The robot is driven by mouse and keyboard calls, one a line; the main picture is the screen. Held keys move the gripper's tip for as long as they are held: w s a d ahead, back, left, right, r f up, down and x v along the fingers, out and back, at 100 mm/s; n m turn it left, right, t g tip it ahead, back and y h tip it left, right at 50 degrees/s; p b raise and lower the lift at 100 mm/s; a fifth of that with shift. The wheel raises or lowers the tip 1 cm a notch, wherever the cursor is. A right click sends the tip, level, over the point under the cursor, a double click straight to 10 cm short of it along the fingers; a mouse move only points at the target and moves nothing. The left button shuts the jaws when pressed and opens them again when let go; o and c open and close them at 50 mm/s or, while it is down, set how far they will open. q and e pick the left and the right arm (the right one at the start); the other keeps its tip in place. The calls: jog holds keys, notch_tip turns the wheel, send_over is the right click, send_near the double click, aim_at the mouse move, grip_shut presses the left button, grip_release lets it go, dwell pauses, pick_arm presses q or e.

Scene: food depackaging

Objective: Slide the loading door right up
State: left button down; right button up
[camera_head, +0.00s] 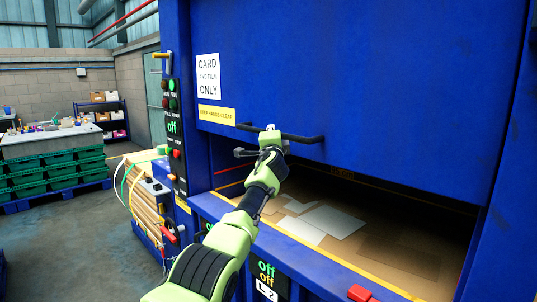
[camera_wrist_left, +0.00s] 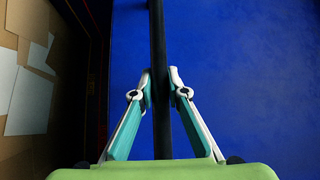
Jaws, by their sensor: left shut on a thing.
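The blue loading door (camera_head: 370,80) stands partly raised, with a dark opening below its bottom edge. A black bar handle (camera_head: 307,139) runs across the door's lower left part. In the left wrist view the fingers of my left gripper (camera_wrist_left: 160,82) are on either side of the handle (camera_wrist_left: 158,40), with the blue door (camera_wrist_left: 245,70) behind. My right gripper is not in view.
Flat cardboard and pale sheets (camera_head: 335,221) lie inside the opening. A control panel (camera_head: 173,130) with buttons is left of the door. A red block (camera_head: 359,293) sits on the front ledge. Green crates (camera_head: 50,177) stand at the far left, with clear floor before them.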

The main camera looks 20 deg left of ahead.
pick_arm(q)
notch_tip(320, 180, up, 10)
jog(key=p, duration=0.5)
jog(key=c, duration=2)
grip_release()
jog(key=shift+o, duration=0.2)
jog(key=shift+f, duration=0.2)
jog(key=shift+f, duration=0.1)
jog(key=shift+s+d+f, duration=0.15)
jog(key=shift+s+d, duration=0.35)
jog(key=shift+s, duration=0.15)
jog(key=v, duration=1)
jog(key=shift+s, duration=0.35)
